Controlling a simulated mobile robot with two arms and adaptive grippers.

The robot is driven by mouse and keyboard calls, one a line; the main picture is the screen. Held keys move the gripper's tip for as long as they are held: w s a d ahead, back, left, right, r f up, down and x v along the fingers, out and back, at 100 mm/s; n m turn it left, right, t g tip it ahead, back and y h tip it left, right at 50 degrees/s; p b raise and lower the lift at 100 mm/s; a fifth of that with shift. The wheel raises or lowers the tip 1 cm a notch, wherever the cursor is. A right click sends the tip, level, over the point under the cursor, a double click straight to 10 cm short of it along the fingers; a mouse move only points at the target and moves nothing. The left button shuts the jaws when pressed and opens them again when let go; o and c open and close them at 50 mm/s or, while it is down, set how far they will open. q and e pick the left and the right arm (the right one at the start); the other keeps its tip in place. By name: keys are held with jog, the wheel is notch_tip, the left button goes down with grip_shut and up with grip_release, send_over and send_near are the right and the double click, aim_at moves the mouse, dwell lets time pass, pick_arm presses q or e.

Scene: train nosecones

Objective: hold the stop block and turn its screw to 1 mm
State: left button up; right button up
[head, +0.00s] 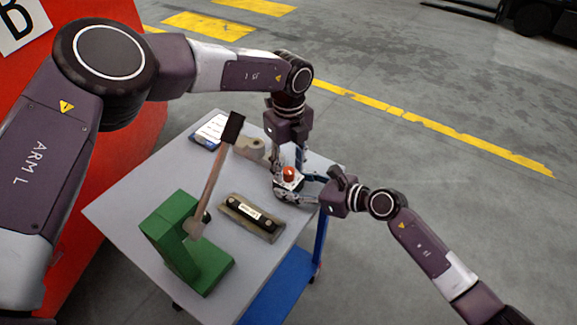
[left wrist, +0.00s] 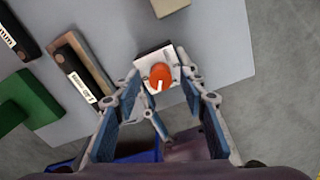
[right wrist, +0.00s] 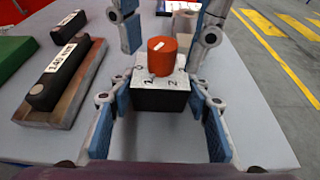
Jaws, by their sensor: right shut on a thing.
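The stop block (right wrist: 160,97) has a black body, a pale numbered top and an orange-red screw knob (right wrist: 162,55) with a white mark. It stands near the table's right edge. My right gripper (right wrist: 160,85) is shut on the block, one finger on each side. My left gripper (head: 290,165) comes down from above. Its fingers show on either side of the knob, apart from it, in the right wrist view (right wrist: 168,45). In the left wrist view, the knob (left wrist: 161,76) has its white mark toward the picture's bottom; I cannot tell the exact reading.
A black labelled bar (head: 252,213) lies on a worn holder left of the block. A green stand (head: 180,240) and a wooden-handled tool with a black head (head: 232,128) are further left. A beige piece (head: 253,146) and a white card (head: 212,128) lie at the back.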

aim_at(288, 170)
pick_arm(q)
notch_tip(288, 170, up, 12)
dwell(0.4)
pick_arm(e)
jog(key=o, duration=1.6)
jog(key=shift+c, duration=0.2)
jog(key=shift+d, duration=0.1)
